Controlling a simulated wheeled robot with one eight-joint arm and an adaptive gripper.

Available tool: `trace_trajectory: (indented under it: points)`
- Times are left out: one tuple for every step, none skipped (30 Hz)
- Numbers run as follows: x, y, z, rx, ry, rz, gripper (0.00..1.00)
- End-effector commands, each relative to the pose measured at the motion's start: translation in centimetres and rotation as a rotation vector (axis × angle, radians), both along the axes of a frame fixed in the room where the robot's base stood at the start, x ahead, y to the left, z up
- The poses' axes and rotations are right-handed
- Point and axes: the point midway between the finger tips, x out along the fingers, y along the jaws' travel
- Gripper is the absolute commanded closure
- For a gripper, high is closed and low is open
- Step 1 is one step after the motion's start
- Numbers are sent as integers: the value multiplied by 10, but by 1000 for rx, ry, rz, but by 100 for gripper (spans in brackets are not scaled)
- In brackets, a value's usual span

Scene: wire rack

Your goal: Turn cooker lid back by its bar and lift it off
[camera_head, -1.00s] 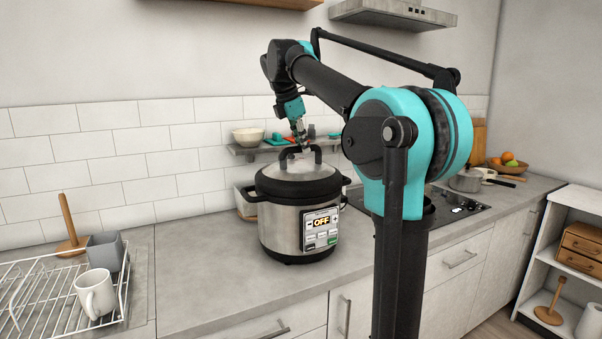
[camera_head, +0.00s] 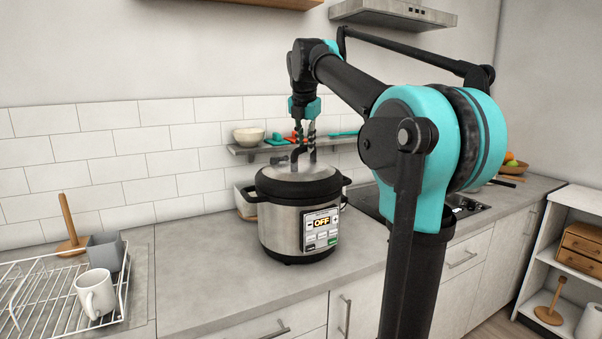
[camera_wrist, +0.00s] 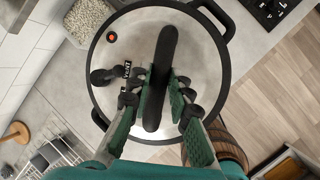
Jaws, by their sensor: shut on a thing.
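The cooker (camera_head: 281,228) is a steel pot with a black rim and a panel reading OFF, standing on the counter. Its grey lid (camera_head: 277,175) sits on top, level, with no clear gap at the rim. The lid fills the wrist view (camera_wrist: 205,60), with a black valve at its left and a small red button. The black bar (camera_wrist: 166,48) crosses the lid's middle, running nearly up and down in that view. My gripper (camera_wrist: 160,84) is shut on the bar from above, one finger on each side. It points straight down in the head view (camera_head: 305,147).
A wall shelf (camera_head: 250,150) with a bowl (camera_head: 249,136) is close behind the cooker. A dish rack (camera_head: 60,300) with a mug (camera_head: 95,295) stands at left; a hob is at right. The counter left of the cooker is clear.

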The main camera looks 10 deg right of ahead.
Motion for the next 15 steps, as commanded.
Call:
trace_trajectory:
  points:
    - [2, -1, 0, 3, -4, 38, 100]
    - [2, -2, 0, 2, -4, 64, 100]
    - [3, -2, 0, 3, -4, 99, 100]
    - [3, -1, 0, 2, -3, 113, 100]
    - [3, 0, 0, 1, -3, 110, 100]
    - [3, 0, 0, 1, -2, 109, 100]
    - [3, 0, 0, 1, -2, 109, 100]
    - [3, 0, 0, 1, -2, 109, 100]
    - [3, 0, 0, 0, -2, 108, 100]
    - [3, -1, 0, 1, -2, 108, 100]
    - [3, -1, 0, 0, -1, 107, 100]
    - [3, -1, 0, 0, -1, 107, 100]
    - [2, -1, 0, 0, -1, 107, 100]
    - [2, -1, 1, 0, -1, 107, 100]
    - [2, -1, 1, 0, -1, 106, 100]
